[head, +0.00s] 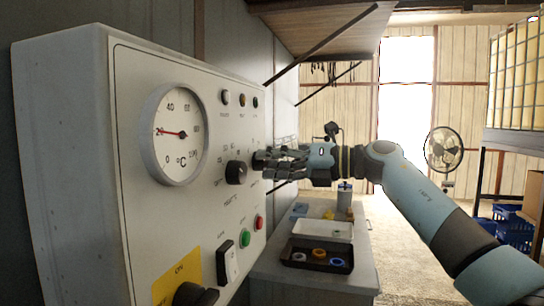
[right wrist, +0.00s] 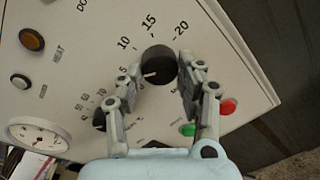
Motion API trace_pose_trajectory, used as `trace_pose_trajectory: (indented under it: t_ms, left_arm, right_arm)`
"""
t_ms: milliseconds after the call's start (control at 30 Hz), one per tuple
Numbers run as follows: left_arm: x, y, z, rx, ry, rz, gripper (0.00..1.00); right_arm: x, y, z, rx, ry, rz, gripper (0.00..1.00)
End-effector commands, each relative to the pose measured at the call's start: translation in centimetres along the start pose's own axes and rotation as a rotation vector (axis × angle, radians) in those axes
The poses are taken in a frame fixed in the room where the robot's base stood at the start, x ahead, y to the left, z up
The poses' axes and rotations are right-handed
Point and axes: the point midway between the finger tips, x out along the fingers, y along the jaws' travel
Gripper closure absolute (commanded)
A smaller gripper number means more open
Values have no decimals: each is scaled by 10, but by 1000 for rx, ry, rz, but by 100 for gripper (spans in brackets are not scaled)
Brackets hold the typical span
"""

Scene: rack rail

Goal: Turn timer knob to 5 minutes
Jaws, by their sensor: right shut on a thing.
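The timer knob (right wrist: 158,62) is round and black on the light panel, with printed marks 10, 15 and 20 around its upper side. Its white pointer line points left and slightly down in the right wrist view, towards the low end of the scale; the left finger partly covers that side. My right gripper (right wrist: 161,74) has one finger on each side of the knob and is shut on it. In the head view my right gripper (head: 268,161) reaches the panel from the right, and its fingers mostly hide the knob. My left gripper is not in view.
A second black knob (head: 236,172) sits close beside the gripper. The panel (head: 135,215) also bears a temperature gauge (head: 176,134), a green button (head: 245,238), a red button (head: 259,222) and a rocker switch (head: 228,262). A bench with a black tray (head: 318,266) stands below.

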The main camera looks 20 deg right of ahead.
Motion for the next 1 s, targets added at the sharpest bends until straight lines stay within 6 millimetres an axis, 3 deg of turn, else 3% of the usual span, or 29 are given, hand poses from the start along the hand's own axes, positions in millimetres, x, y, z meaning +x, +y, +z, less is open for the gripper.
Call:
trace_pose_trajectory:
  t_ms: [467, 500, 633, 1000]
  left_arm:
    - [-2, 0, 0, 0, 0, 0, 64]
    - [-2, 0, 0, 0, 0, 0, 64]
    - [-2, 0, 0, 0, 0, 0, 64]
    - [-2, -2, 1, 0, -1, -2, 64]
  right_arm:
    - [0, 1, 2, 14, -3, 1, 95]
    - [0, 1, 2, 13, -3, 1, 59]
    - [0, 0, 1, 13, -2, 0, 42]
    - [-6, -1, 0, 14, 0, -3, 39]
